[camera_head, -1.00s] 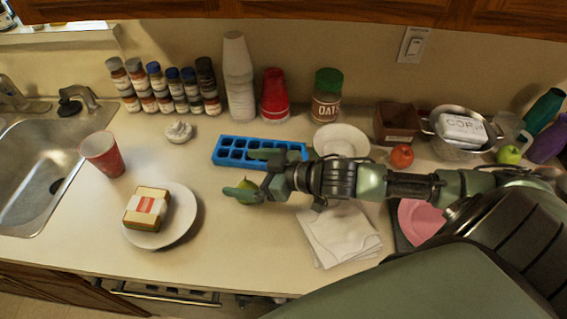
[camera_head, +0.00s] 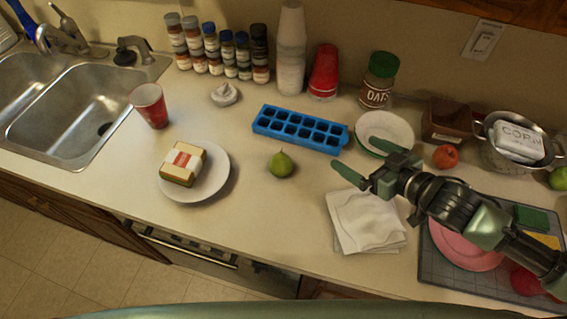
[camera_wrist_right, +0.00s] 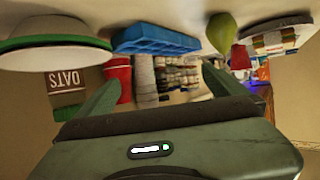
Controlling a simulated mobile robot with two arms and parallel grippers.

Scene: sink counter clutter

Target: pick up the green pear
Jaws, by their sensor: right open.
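The green pear (camera_head: 281,165) stands on the counter in the head view, below the blue ice tray and right of the sandwich plate. It also shows in the right wrist view (camera_wrist_right: 222,33), near the top. My right gripper (camera_head: 358,158) is open and empty in the head view. It is to the right of the pear, clearly apart from it, above the counter near the folded white napkin. In the right wrist view its two fingers (camera_wrist_right: 160,90) are spread with nothing held between them. My left gripper does not show.
A blue ice tray (camera_head: 300,130) lies behind the pear. A plate (camera_head: 218,177) with a sandwich is at its left. A white napkin (camera_head: 365,222) and a white bowl (camera_head: 390,128) are near my right gripper. The counter in front of the pear is clear.

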